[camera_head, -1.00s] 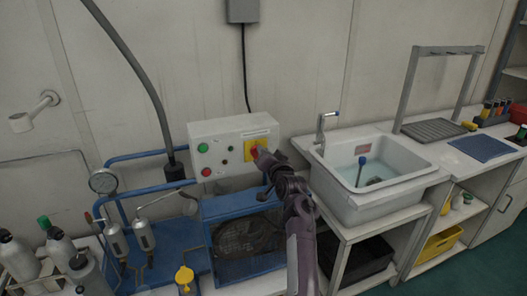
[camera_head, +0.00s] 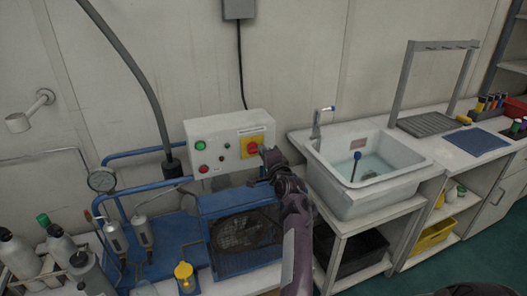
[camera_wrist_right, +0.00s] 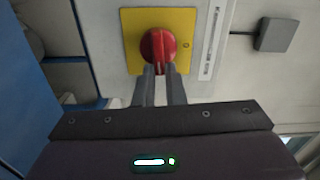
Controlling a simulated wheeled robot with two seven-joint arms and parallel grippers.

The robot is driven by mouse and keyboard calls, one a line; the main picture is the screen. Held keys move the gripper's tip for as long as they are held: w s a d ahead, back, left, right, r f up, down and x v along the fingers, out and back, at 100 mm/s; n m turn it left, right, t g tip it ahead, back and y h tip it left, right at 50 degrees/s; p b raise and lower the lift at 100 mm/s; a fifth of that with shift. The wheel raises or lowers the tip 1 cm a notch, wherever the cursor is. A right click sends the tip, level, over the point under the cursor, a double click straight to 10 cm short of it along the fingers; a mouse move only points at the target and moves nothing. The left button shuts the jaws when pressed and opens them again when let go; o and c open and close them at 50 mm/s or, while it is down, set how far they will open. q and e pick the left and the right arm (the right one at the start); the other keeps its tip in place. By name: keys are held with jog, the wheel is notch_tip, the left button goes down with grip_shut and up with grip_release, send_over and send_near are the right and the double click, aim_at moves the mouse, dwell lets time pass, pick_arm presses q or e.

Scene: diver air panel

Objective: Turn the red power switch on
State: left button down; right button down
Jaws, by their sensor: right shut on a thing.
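The red power switch (camera_head: 252,148) is a rotary knob on a yellow plate (camera_wrist_right: 130,25), at the right of a white control box (camera_head: 218,165) on the wall. It shows large in the right wrist view (camera_wrist_right: 158,45). Its raised grip runs up and down in that view, with a small O mark to its right on the plate. My right gripper (camera_wrist_right: 158,72) is shut on the knob's grip, one finger at each side. In the head view my right gripper (camera_head: 266,158) partly covers the area beside the switch. My left gripper is not in view.
The box also carries a green button (camera_head: 200,145), a red button (camera_head: 204,169) and small lamps. A blue-framed compressor unit (camera_head: 240,235) stands below. An amber lamp (camera_head: 183,271) glows in front. A white sink (camera_head: 375,180) stands to the right, bottles (camera_head: 60,245) at lower left.

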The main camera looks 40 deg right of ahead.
jog(key=shift+m, duration=0.5)
jog(key=c, duration=1.5)
grip_release()
jog(key=shift+w+f, duration=0.1)
jog(key=shift+w, duration=0.05)
